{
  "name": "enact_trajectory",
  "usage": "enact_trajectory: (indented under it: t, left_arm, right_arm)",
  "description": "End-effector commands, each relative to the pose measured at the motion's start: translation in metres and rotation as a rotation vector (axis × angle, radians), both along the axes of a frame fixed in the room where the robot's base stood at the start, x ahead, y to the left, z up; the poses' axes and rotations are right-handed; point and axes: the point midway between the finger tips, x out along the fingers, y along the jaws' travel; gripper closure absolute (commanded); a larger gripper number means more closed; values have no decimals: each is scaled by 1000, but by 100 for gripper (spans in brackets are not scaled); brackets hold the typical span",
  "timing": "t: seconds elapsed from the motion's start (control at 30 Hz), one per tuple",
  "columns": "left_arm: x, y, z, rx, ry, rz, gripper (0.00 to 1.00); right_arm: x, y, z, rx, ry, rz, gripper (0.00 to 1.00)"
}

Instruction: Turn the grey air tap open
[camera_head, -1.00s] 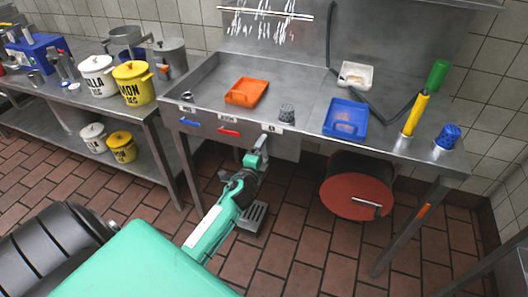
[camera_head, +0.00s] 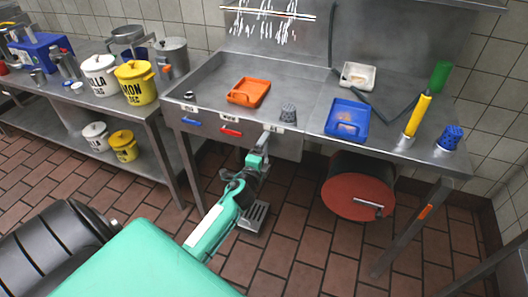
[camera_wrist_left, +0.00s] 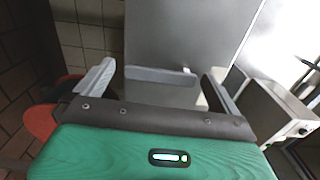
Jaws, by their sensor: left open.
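The grey air tap (camera_wrist_left: 160,76) shows in the left wrist view as a flat grey lever lying across the gap between my fingers, in front of the steel panel. My left gripper (camera_wrist_left: 156,82) is open, with one finger on each side of the lever; I cannot tell whether either finger touches it. In the head view my left gripper (camera_head: 264,140) is at the sink's front panel, just below the right-hand white label (camera_head: 277,127). The tap cannot be told apart from the gripper there. My right gripper is not in view.
A blue tap (camera_head: 191,122) and a red tap (camera_head: 231,132) sit on the panel left of my gripper. A red-ended drum (camera_head: 350,196) is under the counter at right.

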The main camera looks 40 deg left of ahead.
Motion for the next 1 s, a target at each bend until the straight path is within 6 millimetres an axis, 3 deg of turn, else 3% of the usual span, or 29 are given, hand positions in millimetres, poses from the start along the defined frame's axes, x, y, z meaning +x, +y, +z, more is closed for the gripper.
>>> enact_trajectory:
  t: [0.27,0.7,1.0]
  left_arm:
    - [-20,-5,-1,-1,1,0,0]
    - [-99,-24,-2,-2,1,0,0]
    - [-131,-32,-1,0,0,0,0]
  right_arm:
    - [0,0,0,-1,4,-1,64]
    - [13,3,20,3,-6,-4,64]
    - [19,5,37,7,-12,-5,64]
